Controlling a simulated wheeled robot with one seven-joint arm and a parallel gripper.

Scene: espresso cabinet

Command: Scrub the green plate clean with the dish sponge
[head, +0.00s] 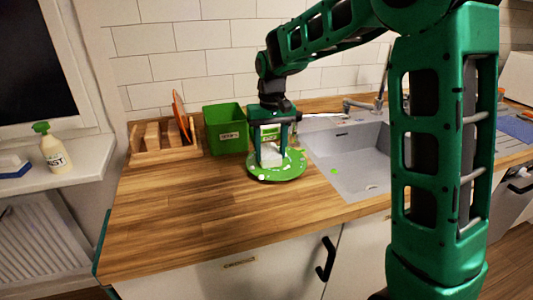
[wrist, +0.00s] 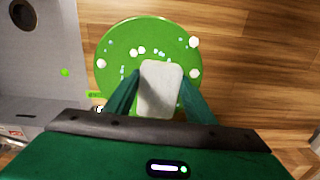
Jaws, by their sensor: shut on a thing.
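The green plate (head: 287,171) lies flat on the wooden counter, just left of the sink. White and pale blue specks are scattered over it, and the plate shows large in the wrist view (wrist: 118,48). My gripper (head: 270,158) points down over the plate and is shut on the pale dish sponge (head: 270,154). In the wrist view the sponge (wrist: 160,88) sits between my two fingers, over the plate's lower middle part. I cannot tell whether the sponge touches the plate.
A green bin (head: 225,129) stands left of the plate, and a wooden rack (head: 160,142) with an orange item stands further left. The sink (head: 350,158) with its faucet is on the right. A spray bottle (head: 53,150) stands on the windowsill. The front left counter is clear.

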